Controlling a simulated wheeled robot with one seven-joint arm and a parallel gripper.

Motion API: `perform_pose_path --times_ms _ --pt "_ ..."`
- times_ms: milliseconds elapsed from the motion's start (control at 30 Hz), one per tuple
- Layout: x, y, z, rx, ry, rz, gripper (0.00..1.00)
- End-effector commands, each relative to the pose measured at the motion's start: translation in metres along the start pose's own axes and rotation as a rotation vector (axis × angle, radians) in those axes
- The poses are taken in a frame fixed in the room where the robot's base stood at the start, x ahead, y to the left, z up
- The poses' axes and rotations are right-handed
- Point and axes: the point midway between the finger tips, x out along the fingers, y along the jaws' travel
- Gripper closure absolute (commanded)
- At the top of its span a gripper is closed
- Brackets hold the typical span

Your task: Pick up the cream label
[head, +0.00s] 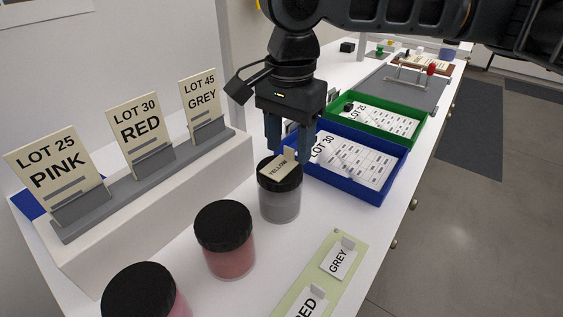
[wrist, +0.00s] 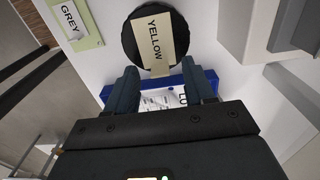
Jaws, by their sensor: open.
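The cream label (head: 276,170), printed YELLOW, lies on the black lid of a jar with grey contents (head: 279,203). A small upright tab (head: 289,155) rises from its far end. The label also shows in the wrist view (wrist: 158,35), across the round black lid (wrist: 133,48). My gripper (head: 289,148) is open and points down just above the far side of the lid. In the wrist view its two fingertips (wrist: 160,73) stand on either side of the label's tab end, with gaps to both sides. I cannot tell their exact height over the lid.
A blue tray (head: 385,180) with a LOT 30 card stands close behind the jar, a green tray (head: 417,128) beyond. A red-filled jar (head: 225,252) stands in front. A stand (head: 150,178) with lot cards is left. A pale green strip (head: 352,254) holds GREY and RED labels.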

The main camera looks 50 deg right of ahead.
Motion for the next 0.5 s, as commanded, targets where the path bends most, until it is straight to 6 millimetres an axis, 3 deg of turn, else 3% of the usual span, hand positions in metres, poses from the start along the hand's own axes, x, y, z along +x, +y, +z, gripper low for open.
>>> perform_pose_path --times_ms 267,500 --pt "0.0046 -0.0002 0.0001 0.000 -0.001 -0.001 0.47" --pt "0.0044 -0.0002 0.0002 0.000 -0.001 -0.001 0.68"
